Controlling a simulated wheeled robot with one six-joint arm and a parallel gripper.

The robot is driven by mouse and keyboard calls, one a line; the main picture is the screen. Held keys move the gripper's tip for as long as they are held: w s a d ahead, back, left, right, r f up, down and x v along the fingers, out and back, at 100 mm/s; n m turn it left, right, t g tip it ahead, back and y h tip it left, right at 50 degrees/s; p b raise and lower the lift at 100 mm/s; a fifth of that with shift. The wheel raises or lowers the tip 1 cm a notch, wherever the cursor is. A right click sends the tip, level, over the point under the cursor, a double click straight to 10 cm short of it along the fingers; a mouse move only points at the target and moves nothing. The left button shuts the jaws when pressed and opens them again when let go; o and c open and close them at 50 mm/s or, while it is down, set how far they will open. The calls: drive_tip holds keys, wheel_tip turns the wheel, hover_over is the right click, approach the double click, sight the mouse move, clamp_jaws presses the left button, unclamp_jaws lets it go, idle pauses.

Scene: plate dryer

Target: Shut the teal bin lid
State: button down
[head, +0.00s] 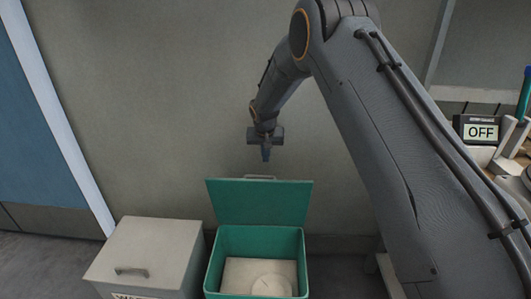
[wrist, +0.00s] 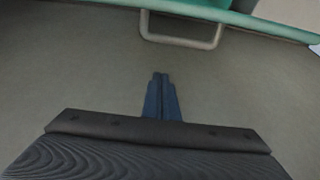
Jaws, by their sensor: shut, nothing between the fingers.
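The teal bin (head: 213,262) stands on the floor with its lid (head: 259,203) raised upright at the back. A pale handle (head: 260,177) shows at the lid's top edge. In the wrist view the handle (wrist: 182,40) hangs near the top, below a strip of the teal lid (wrist: 200,10). My gripper (head: 266,157) is above and slightly behind the lid's top edge, apart from it. In the wrist view my gripper (wrist: 161,78) is shut with blue fingers together and empty, pointing toward the handle but not touching it.
A closed grey-white bin (head: 150,250) with a handle stands just left of the teal bin. Pale items (head: 270,284) lie inside the teal bin. A wall (head: 150,110) is close behind. A display reading OFF (head: 480,131) is at the right.

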drive_tip(key=shift+s+f+p, duration=0.25)
drive_tip(key=shift+s+f, duration=0.1)
drive_tip(key=shift+f, duration=0.45)
drive_tip(key=shift+s+f+p, duration=0.25)
drive_tip(key=shift+s+f, duration=0.15)
drive_tip(key=shift+f, duration=0.4)
drive_tip(key=shift+s+f+p, duration=0.25)
drive_tip(key=shift+s+f, duration=0.1)
drive_tip(key=shift+f, duration=0.45)
